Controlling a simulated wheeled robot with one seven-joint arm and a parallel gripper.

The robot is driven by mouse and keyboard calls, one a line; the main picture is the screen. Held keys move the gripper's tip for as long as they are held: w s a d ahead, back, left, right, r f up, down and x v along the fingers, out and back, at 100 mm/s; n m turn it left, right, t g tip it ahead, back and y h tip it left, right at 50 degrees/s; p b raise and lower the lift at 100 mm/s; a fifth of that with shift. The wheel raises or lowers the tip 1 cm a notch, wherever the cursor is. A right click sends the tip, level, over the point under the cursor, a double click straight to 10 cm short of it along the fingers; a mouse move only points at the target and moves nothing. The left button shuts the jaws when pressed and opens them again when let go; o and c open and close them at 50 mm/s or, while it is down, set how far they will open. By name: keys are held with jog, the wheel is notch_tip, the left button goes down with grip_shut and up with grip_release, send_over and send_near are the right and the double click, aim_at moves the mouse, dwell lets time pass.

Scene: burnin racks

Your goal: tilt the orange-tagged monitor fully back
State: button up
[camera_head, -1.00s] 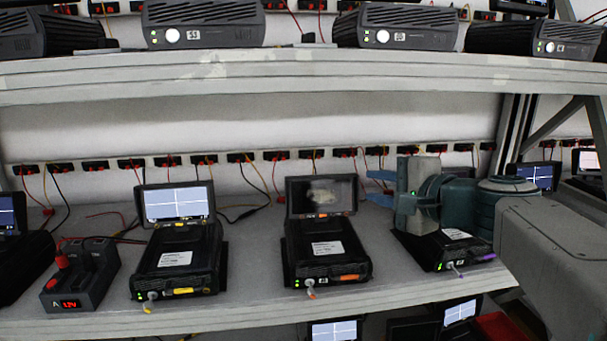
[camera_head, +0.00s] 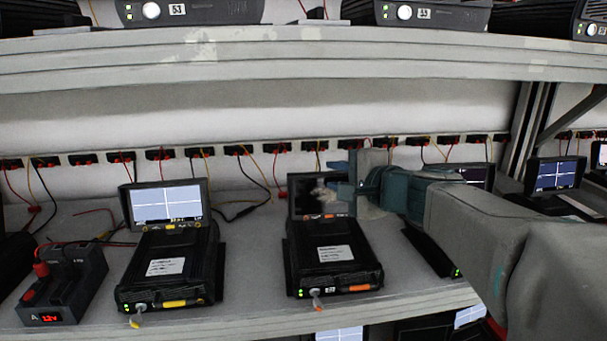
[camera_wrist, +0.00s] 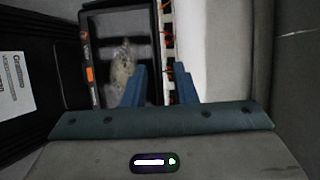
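The orange-tagged monitor (camera_head: 301,199) stands upright at the back of a black unit (camera_head: 331,252) in the middle of the lower shelf. Its dark screen has a pale blotch, and an orange tag shows on its lower edge. My gripper (camera_head: 333,180) is in front of its right part and hides that side. In the wrist view the monitor (camera_wrist: 105,50) lies left of centre. My open gripper (camera_wrist: 160,87) has one blue finger over the screen and the other past its top edge. I cannot tell whether either finger touches it.
A yellow-tagged unit with a lit monitor (camera_head: 166,204) stands to the left, and a small black supply (camera_head: 62,285) further left. A unit (camera_head: 440,250) sits to the right, partly behind my arm. The upper shelf (camera_head: 300,65) runs above. Cables hang along the back wall.

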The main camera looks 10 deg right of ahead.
jog(key=shift+d, duration=0.1)
grip_shut()
dwell(1.2)
